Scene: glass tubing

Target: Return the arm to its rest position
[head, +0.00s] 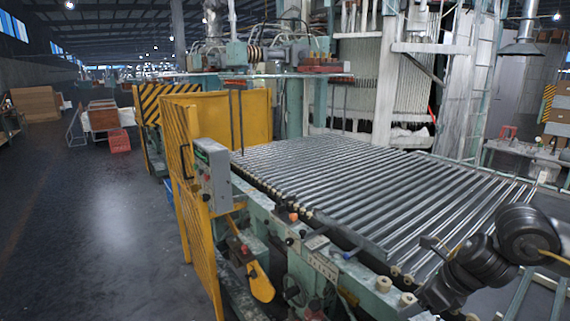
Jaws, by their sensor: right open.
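My right arm (528,236) comes in from the right edge in the head view, its dark rounded links bent down and to the left. My right gripper (428,276) is at the lower right, over the near right part of the roller conveyor (330,180). It is open, and I see nothing between its fingers. Whether it touches the rollers is hard to tell. The conveyor's metal rods lie in parallel rows. My left arm and left gripper are not in view.
A grey control box (212,175) and yellow guards (200,240) stand left of the conveyor. Rollers and the green machine frame (285,265) lie close to my right gripper. The floor (90,230) at left is open. A red crate (119,140) stands farther back.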

